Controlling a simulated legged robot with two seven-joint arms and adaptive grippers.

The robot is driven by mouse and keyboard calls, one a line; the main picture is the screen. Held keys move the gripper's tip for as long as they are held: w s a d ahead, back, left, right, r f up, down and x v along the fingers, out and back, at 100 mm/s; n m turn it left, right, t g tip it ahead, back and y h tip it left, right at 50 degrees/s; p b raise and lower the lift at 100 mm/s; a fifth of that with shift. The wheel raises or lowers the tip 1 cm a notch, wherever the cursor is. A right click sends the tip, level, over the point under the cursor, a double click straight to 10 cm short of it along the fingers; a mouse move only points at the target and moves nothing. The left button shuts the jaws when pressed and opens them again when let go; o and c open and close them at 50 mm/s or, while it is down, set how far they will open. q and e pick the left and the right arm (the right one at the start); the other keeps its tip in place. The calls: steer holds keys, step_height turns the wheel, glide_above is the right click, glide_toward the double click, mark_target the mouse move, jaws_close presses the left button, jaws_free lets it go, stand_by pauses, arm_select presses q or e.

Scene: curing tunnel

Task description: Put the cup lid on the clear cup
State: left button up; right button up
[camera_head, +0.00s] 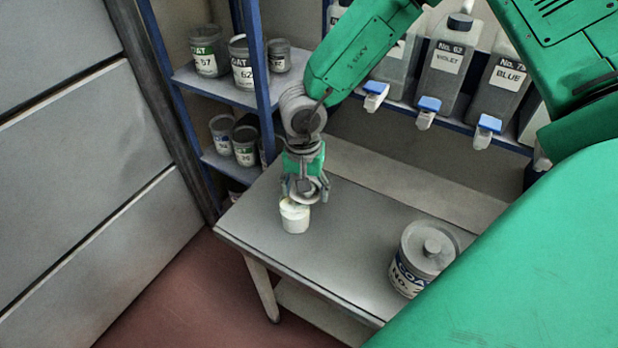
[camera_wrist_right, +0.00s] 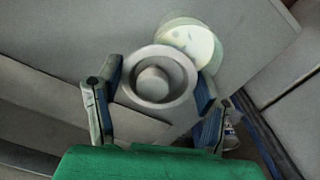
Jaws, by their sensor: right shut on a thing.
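The clear cup (camera_head: 294,217) stands upright near the left end of the grey table and looks whitish. In the wrist view the cup (camera_wrist_right: 198,46) shows a round, pale yellowish top. My right gripper (camera_head: 306,190) is shut on the cup lid, a grey round disc with a raised centre knob (camera_wrist_right: 152,84). The lid is between both fingers, and in the wrist view it overlaps one edge of the cup, off its centre. In the head view the gripper is just above and behind the cup. Whether lid and cup touch cannot be told. My left gripper is not in view.
A large lidded paint can (camera_head: 408,275) stands at the table's right. The grey table (camera_head: 345,240) is bare between it and the cup. Blue-framed shelves (camera_head: 215,80) with several cans stand behind left. Several jugs with blue-capped spouts (camera_head: 445,60) line the back.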

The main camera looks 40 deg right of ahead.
mark_target(292, 196)
steer(key=shift+a+r, duration=0.15)
steer(key=shift+a, duration=1.05)
steer(key=d, duration=0.3)
steer(key=shift+d+f, duration=0.15)
steer(key=shift+f, duration=0.1)
steer(key=shift+a, duration=0.5)
steer(key=shift+w+a+r, duration=0.1)
steer(key=shift+a+r, duration=0.05)
steer(key=shift+a, duration=0.9)
steer(key=shift+a+r, duration=0.1)
steer(key=shift+a, duration=0.4)
steer(key=shift+d+p, duration=0.3)
steer(key=shift+d, duration=0.05)
steer(key=shift+d+f, duration=0.3)
steer(key=shift+d, duration=0.45)
steer(key=shift+a+r, duration=0.1)
steer(key=shift+a, duration=0.3)
steer(key=shift+a+r, duration=0.15)
steer(key=shift+a, duration=0.65)
steer(key=shift+d, duration=0.45)
steer(key=shift+f, duration=0.25)
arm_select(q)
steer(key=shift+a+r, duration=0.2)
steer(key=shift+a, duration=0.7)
arm_select(e)
steer(key=shift+a, duration=1.1)
